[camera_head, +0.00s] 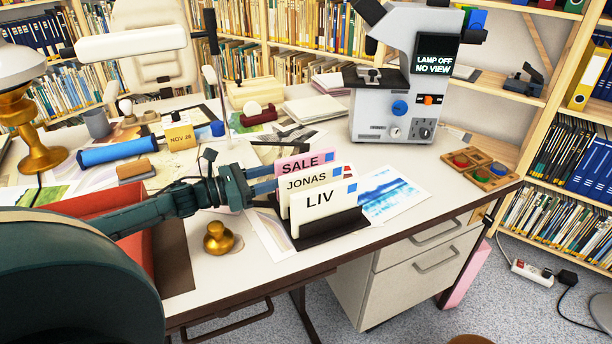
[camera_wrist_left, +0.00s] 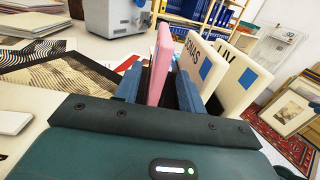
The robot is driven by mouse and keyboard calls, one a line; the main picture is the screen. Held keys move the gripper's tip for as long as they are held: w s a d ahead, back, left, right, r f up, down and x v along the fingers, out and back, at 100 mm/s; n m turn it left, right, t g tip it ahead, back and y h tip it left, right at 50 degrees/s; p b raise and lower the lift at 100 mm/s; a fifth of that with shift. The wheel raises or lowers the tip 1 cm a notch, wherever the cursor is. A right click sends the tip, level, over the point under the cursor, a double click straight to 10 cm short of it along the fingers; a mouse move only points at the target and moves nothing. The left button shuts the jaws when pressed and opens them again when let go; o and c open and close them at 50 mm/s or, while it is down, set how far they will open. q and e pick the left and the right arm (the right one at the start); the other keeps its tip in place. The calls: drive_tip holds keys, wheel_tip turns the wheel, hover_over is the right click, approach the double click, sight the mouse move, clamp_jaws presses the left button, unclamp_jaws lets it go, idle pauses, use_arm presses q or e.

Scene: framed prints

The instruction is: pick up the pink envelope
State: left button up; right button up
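The pink envelope (camera_head: 302,161), marked SALE, stands upright at the back of a dark holder (camera_head: 330,228) on the desk. The cream envelopes JONAS (camera_head: 306,183) and LIV (camera_head: 320,200) stand in front of it. My left gripper (camera_head: 268,178) reaches the holder from the left. In the left wrist view, the pink envelope (camera_wrist_left: 160,62) stands between the two blue fingers of my left gripper (camera_wrist_left: 158,90). The fingers are apart, with a gap beside the envelope. The JONAS envelope (camera_wrist_left: 200,65) is just outside the right finger. My right gripper is not in view.
A microscope (camera_head: 398,85) stands behind the holder, and a blue print (camera_head: 390,193) lies to its right. A brass knob-shaped object (camera_head: 218,238) stands in front of my left arm. A red tray (camera_head: 110,215) lies under the arm. The desk's front edge is close.

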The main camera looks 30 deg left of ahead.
use_arm(q)
drive_tip(key=shift+x, duration=2.5)
clamp_jaws()
